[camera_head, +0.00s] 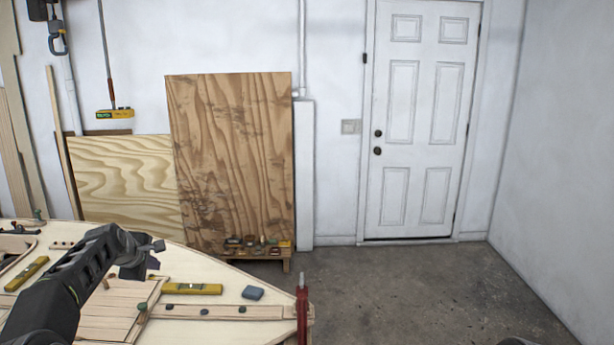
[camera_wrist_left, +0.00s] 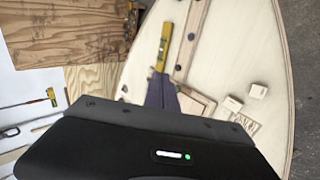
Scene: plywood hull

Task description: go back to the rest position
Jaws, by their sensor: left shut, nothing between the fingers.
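My left gripper (camera_head: 155,256) hangs over the pale plywood hull deck (camera_head: 190,262) at the end of its dark arm, which comes in from the lower left. Its fingers are together with nothing between them. In the left wrist view the dark finger pair (camera_wrist_left: 160,92) points toward the deck, and a yellow spirit level (camera_wrist_left: 164,45) shows just beyond the tips. In the head view a yellow level (camera_head: 193,289) lies on the deck right of the gripper.
Another yellow level (camera_head: 27,274) lies at left. Plywood sheets (camera_head: 232,160) lean on the wall behind. The concrete floor (camera_head: 420,285) before the white door (camera_head: 418,120) is clear.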

